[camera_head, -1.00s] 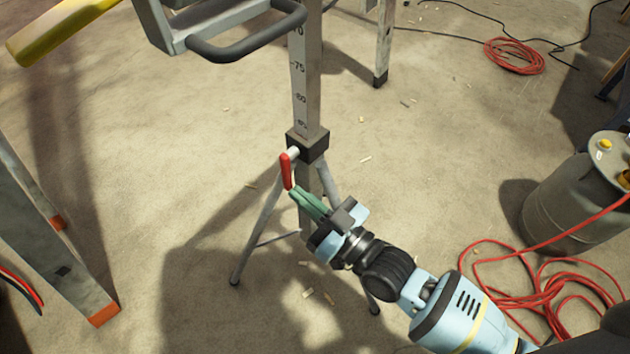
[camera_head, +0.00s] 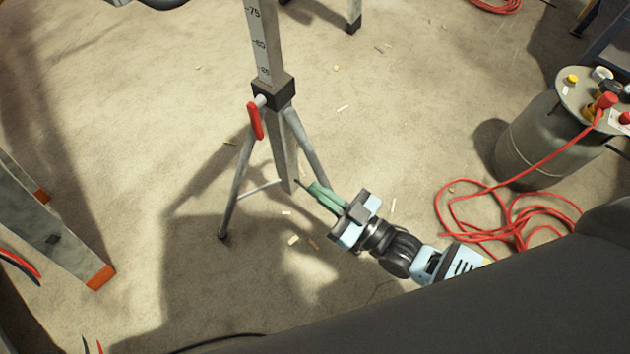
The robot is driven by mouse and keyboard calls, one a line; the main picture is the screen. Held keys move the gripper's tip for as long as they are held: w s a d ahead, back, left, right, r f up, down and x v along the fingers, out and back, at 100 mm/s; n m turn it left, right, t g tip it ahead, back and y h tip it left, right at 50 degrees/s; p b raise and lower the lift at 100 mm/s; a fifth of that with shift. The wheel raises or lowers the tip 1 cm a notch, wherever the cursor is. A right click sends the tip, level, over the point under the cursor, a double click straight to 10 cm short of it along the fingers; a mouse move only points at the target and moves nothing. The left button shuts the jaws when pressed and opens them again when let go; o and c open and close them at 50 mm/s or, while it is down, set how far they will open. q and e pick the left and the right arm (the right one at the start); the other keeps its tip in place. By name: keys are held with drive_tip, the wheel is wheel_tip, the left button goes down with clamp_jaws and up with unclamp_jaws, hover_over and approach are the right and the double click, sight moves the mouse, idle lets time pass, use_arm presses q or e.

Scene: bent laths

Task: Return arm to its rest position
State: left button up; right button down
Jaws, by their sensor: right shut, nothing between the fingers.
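My right gripper (camera_head: 312,188) has green fingers and a light blue and black body. It is shut and empty, in front of the tripod stand and to the right of its central post. The stand (camera_head: 284,150) is grey metal with spread legs, a black collar and a numbered scale on its upper post. A red-handled crank (camera_head: 255,121) sits at the left of the collar, up and left of the fingertips and apart from them. My left gripper is not in view.
A grey tank (camera_head: 545,140) stands at the right, with a coiled red hose (camera_head: 480,222) on the floor beside it. A metal leg with an orange foot (camera_head: 101,277) is at the left. Small wood scraps lie on the otherwise open floor.

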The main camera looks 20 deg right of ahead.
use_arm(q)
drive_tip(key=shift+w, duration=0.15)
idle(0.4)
